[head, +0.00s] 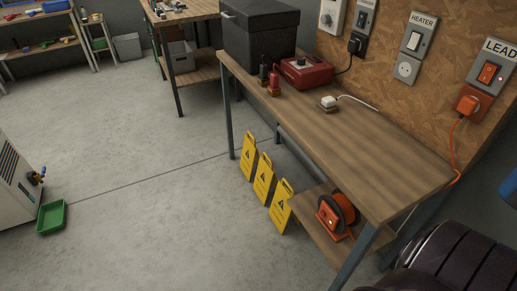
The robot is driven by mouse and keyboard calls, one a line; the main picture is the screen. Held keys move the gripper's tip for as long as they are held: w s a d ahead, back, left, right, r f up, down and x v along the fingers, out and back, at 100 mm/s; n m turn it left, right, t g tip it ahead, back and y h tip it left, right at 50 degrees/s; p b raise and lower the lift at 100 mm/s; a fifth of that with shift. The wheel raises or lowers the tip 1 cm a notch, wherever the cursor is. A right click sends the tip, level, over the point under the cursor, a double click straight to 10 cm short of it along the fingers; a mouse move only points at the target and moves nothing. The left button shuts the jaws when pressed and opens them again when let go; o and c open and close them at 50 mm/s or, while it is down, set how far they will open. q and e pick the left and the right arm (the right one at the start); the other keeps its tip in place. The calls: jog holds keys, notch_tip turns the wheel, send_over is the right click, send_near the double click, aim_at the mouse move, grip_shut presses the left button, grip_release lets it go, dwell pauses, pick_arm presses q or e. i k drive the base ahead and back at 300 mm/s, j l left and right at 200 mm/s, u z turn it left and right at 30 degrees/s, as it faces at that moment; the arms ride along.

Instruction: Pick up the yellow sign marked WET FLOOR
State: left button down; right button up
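Three yellow signs stand in a row on the floor along the front of the wooden workbench (385,165), in the head view. They are the far sign (248,157), the middle sign (263,179) and the near sign (281,207). Each has a handle slot at the top and a dark triangle symbol with small print. The print is too small to read, so I cannot tell which is marked WET FLOOR. They stand apart from each other, slightly tilted. Neither of my grippers is in view.
An orange cable reel (335,217) sits on the bench's lower shelf, close to the near sign. A bench leg (230,118) stands beside the far sign. A green tray (52,217) lies at left. A dark ribbed object (460,260) fills the bottom right. The floor left of the signs is clear.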

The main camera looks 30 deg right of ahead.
aim_at(280, 212)
jog(key=i+u, duration=0.1)
jog(key=i, duration=0.5)
jog(key=i+l, duration=0.15)
jog(key=i, duration=0.4)
jog(key=i+u, duration=0.15)
jog(key=i, duration=0.45)
jog(key=i+l, duration=0.25)
jog(key=i, duration=0.3)
jog(key=i+j+z, duration=0.3)
jog(key=i, duration=0.35)
jog(key=i+j+z, duration=0.35)
jog(key=i+j, duration=0.15)
jog(key=i+z, duration=0.1)
jog(key=z, duration=2.75)
